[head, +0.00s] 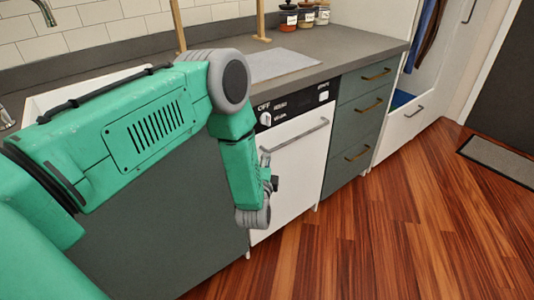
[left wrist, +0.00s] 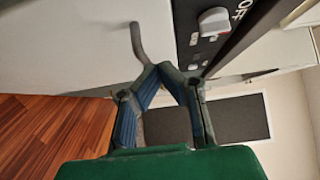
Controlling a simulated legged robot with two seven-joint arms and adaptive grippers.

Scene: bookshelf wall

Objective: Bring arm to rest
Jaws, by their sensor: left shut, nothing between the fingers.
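My green left arm reaches across the head view from the left and bends down in front of the counter. My left gripper (head: 268,172) is small and partly hidden by the wrist there, in front of the white dishwasher (head: 292,160). In the left wrist view the left gripper's fingers (left wrist: 163,70) come together at the tips and hold nothing. They appear close to the dishwasher's bar handle (left wrist: 138,42); whether they touch it I cannot tell. My right gripper is in neither view.
The dishwasher sits under a grey countertop (head: 345,45), beside dark green drawers (head: 360,105) with brass handles. Jars (head: 305,15) and a wooden stand (head: 261,25) are at the back. The wooden floor (head: 400,210) at the right is clear up to a grey mat (head: 497,158).

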